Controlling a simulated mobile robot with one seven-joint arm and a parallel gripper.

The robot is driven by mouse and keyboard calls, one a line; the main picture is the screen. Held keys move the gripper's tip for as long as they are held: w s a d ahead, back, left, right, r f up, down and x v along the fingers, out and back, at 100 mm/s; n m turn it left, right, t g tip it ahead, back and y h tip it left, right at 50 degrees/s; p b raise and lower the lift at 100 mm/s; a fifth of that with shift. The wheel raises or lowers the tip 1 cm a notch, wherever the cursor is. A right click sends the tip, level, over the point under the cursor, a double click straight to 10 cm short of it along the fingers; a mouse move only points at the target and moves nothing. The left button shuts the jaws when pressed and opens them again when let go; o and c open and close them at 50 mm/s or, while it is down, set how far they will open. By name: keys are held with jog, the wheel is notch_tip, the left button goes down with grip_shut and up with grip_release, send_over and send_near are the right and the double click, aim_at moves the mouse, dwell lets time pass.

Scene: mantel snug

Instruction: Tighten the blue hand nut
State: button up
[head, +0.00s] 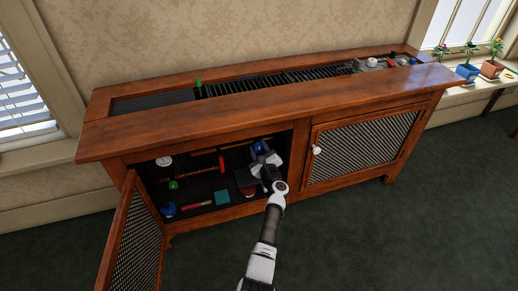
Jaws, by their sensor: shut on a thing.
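A small blue part (259,147), which I take for the blue hand nut, shows at the upper right inside the open cabinet. My gripper (262,158) reaches into the opening and is shut on it. The gripper and the cabinet's right side hide much of the nut, so how far it sits on its thread cannot be seen. A second blue thing (168,209) lies on the cabinet floor at the lower left, well away from my gripper.
The mesh door (134,240) stands open at left; the right door (362,150) is shut. Inside are a white dial (164,161), a red bar (221,163), a green knob (173,185), a teal block (222,197) and a red piece (248,191).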

jog(key=shift+r, duration=0.15)
jog(key=o, duration=1)
jog(key=shift+s+d+f, duration=0.1)
jog(key=shift+f, duration=0.1)
